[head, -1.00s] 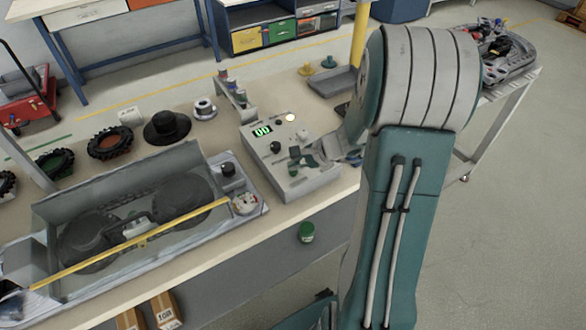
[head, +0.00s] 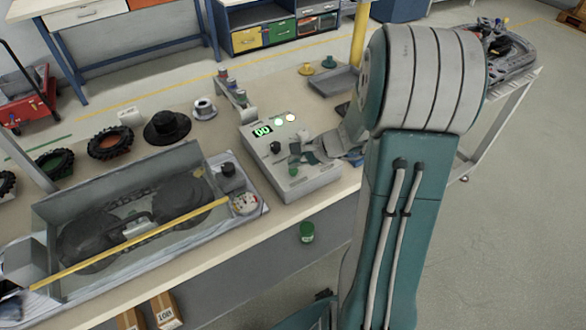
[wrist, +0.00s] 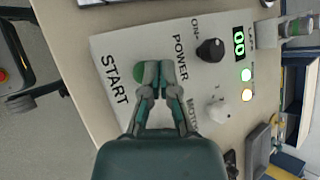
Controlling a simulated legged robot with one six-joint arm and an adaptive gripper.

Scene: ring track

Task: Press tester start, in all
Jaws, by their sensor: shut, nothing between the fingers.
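The tester (head: 300,190) is a light grey box on the bench, with a lit green "00" display (head: 262,131). Its green start button (wrist: 139,73) shows beside the START label in the wrist view, partly covered by my fingertips. My gripper (wrist: 153,71) is shut and empty, its tips at the button; whether they press it down I cannot tell. In the head view my gripper (head: 299,154) is over the tester's front part. A green lamp (wrist: 246,74) and a yellowish lamp (wrist: 248,94) are lit. The black POWER knob (wrist: 210,50) and white MOTOR knob (wrist: 218,112) are clear of my fingers.
A clear-walled tray (head: 215,165) with dark wheels and a yellow bar stands left of the tester. A black hat-shaped part (head: 167,128) and tyres (head: 110,141) lie behind it. A grey tray (head: 333,80) is beyond the tester.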

